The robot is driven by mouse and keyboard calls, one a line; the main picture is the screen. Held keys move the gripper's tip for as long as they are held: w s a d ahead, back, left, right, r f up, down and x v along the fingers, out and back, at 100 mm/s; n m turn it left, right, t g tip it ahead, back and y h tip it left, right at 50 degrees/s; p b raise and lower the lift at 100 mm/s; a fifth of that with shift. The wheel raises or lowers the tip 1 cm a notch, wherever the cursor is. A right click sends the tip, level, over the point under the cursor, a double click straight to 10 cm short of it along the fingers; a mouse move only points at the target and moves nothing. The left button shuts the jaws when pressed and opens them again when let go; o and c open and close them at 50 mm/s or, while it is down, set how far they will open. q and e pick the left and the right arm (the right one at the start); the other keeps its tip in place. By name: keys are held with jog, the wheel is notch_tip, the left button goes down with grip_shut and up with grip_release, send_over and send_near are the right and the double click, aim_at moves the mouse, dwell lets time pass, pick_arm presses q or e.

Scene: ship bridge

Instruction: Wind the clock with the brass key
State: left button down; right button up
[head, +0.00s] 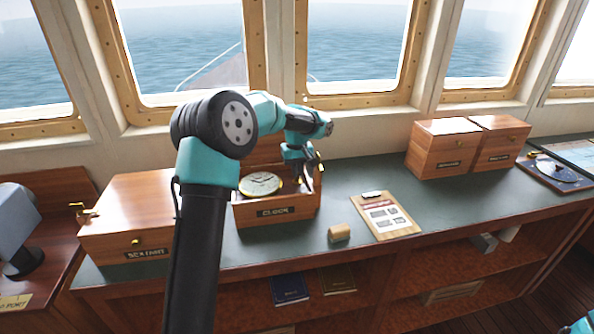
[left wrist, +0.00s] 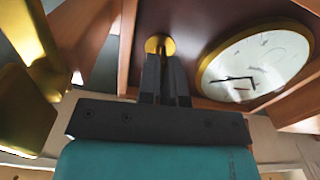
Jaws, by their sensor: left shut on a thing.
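My left gripper (head: 305,172) points down into the right part of this box, beside the clock. Its fingers (left wrist: 164,62) are close together, shut on the brass key (left wrist: 158,43), of which only a round gold part shows at the tips. The fingers hide the rest. My right gripper is in neither view.
The sextant box (head: 130,215) stands left of the clock box. Two wooden boxes (head: 444,146) (head: 497,142) stand farther right. The green counter between is clear. A blurred brass-coloured shape (left wrist: 25,108) shows in the left wrist view.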

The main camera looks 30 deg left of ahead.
pick_arm(q)
jog(key=c, duration=1.3)
grip_release()
jog(key=shift+r, duration=0.15)
notch_tip(320, 180, up, 17)
jog(key=shift+r, duration=0.1)
